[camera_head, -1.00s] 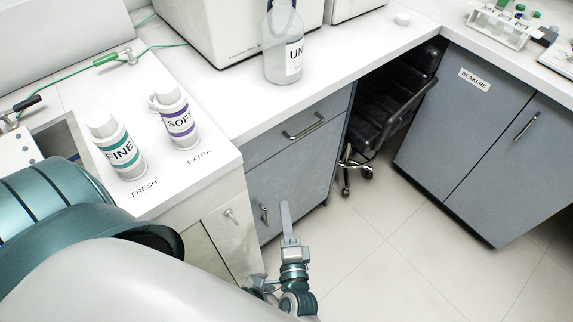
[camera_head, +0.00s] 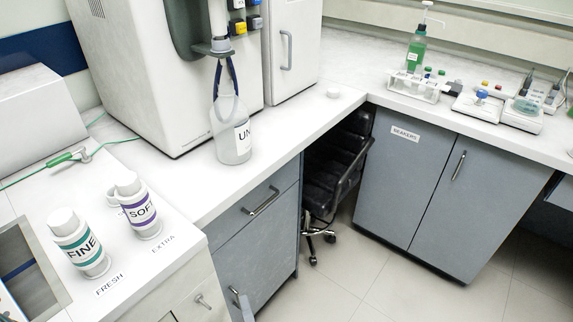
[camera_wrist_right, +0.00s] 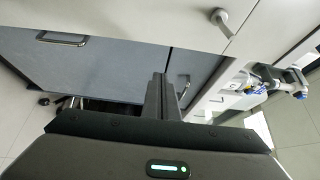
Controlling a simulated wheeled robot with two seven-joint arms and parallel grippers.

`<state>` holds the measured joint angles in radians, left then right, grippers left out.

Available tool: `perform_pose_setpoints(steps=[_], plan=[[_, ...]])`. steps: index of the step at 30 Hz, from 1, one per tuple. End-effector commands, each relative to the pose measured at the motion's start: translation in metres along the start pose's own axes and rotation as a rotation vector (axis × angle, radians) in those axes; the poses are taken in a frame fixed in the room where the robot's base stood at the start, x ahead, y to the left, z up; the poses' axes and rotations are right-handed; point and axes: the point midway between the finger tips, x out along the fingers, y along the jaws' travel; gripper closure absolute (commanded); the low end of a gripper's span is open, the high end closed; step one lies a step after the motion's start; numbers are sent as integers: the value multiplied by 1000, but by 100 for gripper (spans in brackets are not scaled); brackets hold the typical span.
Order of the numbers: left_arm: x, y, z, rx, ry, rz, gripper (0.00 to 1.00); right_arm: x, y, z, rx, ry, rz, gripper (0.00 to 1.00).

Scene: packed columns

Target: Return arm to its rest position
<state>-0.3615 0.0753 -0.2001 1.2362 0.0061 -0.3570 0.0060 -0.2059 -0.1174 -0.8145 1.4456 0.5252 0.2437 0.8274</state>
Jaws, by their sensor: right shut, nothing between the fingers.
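The rest of the right arm is out of the head view. My left gripper is not in view.
A FINE bottle (camera_head: 78,243) and a SOFT bottle (camera_head: 138,206) stand on the left counter. A clear bottle (camera_head: 232,135) stands under the dispenser. A black chair (camera_head: 335,165) sits in the knee space. Grey cabinets (camera_head: 428,190) stand right. The floor (camera_head: 345,270) between is open.

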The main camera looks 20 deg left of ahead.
Motion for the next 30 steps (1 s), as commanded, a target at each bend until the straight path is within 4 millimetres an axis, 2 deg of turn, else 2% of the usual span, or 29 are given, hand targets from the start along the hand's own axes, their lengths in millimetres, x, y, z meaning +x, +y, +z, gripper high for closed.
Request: perform_pose_setpoints(steps=[5, 8, 11, 14, 17, 21, 23, 27, 30], plan=[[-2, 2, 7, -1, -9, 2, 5, -2, 5, -3, -16, 1, 11, 100], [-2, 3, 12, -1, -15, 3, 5, -7, 20, -11, -64, 1, 44, 100], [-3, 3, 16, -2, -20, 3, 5, -17, 47, -25, -149, -2, 106, 100], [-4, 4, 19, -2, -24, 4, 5, -35, 85, -45, -270, -12, 196, 100], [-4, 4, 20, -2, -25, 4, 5, -61, 130, -71, -410, -34, 309, 100], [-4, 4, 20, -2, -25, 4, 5, -109, 193, -112, -607, -88, 482, 100], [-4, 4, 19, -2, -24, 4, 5, -133, 218, -128, -684, -117, 556, 100], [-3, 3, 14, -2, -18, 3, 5, -193, 270, -168, -848, -203, 726, 100], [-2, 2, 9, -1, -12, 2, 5, -241, 301, -195, -948, -275, 844, 100]])
